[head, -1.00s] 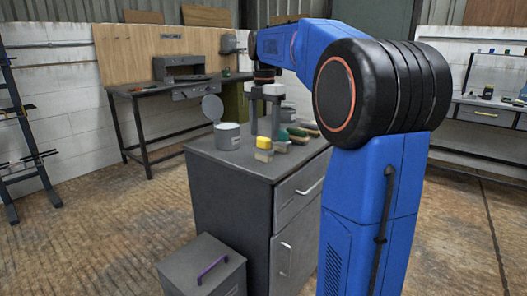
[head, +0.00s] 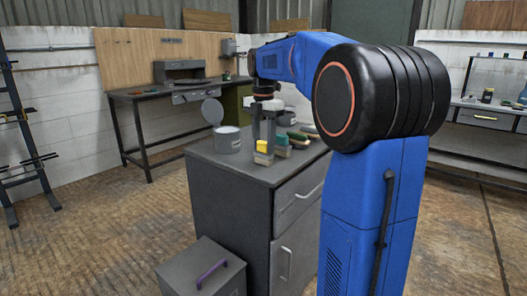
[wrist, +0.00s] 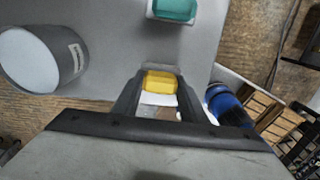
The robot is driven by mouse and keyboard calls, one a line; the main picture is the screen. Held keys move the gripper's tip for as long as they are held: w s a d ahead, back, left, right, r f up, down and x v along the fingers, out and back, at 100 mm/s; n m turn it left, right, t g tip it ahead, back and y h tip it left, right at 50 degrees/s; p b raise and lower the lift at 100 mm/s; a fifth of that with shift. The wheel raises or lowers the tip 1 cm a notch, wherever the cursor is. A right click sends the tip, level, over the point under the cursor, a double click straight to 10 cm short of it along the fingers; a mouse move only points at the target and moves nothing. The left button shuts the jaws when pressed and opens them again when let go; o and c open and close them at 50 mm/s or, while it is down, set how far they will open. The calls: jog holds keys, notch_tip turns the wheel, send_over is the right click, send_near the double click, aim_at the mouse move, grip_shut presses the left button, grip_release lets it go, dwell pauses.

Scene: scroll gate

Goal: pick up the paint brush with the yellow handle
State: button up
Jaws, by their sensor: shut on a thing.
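The yellow-handled paint brush (head: 262,146) is at the front of the grey cabinet top, with its pale bristle end below the yellow part. My gripper (head: 264,138) points down over it. In the wrist view, the yellow handle (wrist: 160,82) lies between the two fingertips of my gripper (wrist: 160,86), which are shut on it. The brush appears to be still at the cabinet top; I cannot tell whether it touches the surface. Part of it is hidden by the fingers.
A green brush (head: 282,140) stands close to the right, with more brushes (head: 300,136) behind it. An open grey paint can (head: 227,140) stands to the left on the cabinet top (head: 240,168). A grey box with a purple handle (head: 212,273) is on the floor.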

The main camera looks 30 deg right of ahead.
notch_tip(320, 180, up, 10)
dwell(0.6)
